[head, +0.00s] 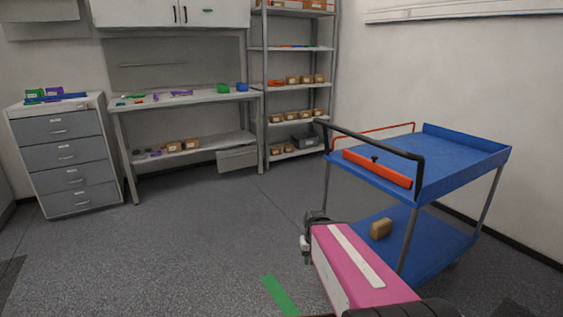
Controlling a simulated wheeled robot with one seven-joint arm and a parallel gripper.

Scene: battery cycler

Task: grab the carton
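A small brown carton (381,229) sits on the lower deck of the blue cart (468,157) at the right. Other small brown cartons stand on the metal shelf rack (265,95) and on the lower shelf of the workbench (221,97). My pink arm reaches up from the bottom of the picture, in front of the cart. My gripper (306,257) is at its far end, pointing down, left of the cart and apart from the carton. Its fingers are too small to tell whether they are open or shut.
The cart has a black handle and an orange-red bar (377,168) at its near left end. A grey drawer cabinet (66,150) stands at the far left. The grey floor (190,235) between cabinet, bench and cart is clear, with a green strip (280,295) near the bottom.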

